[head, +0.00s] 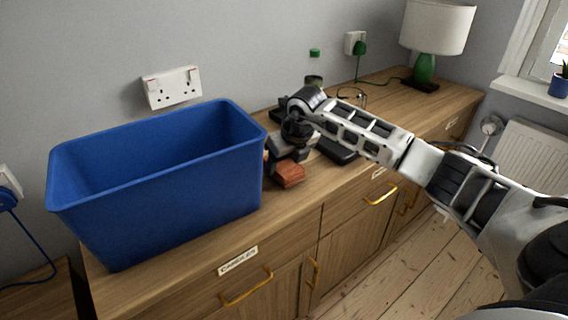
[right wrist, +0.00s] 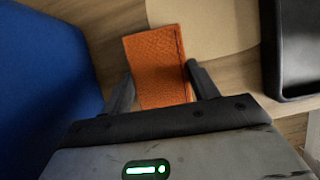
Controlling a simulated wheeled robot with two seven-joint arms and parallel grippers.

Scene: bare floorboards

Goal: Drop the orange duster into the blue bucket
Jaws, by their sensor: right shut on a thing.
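The orange duster (head: 289,175) is a small block just right of the blue bucket in the head view. It fills the space between the fingers in the right wrist view (right wrist: 156,58). My right gripper (head: 283,156) points down and is shut on the duster; I cannot tell whether the duster touches the cabinet top. The blue bucket (head: 170,195) is a large open-topped rectangular tub on the left of the cabinet top; its wall also shows at the left of the right wrist view (right wrist: 45,85). Its floor is hidden. My left gripper is not in view.
The wooden cabinet top (head: 300,215) carries a dark tray-like thing (head: 337,150) beside my right gripper. A green lamp (head: 425,68) stands at the far right end. White sockets (head: 172,87) are on the wall behind the bucket. A radiator (head: 530,155) is at the right.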

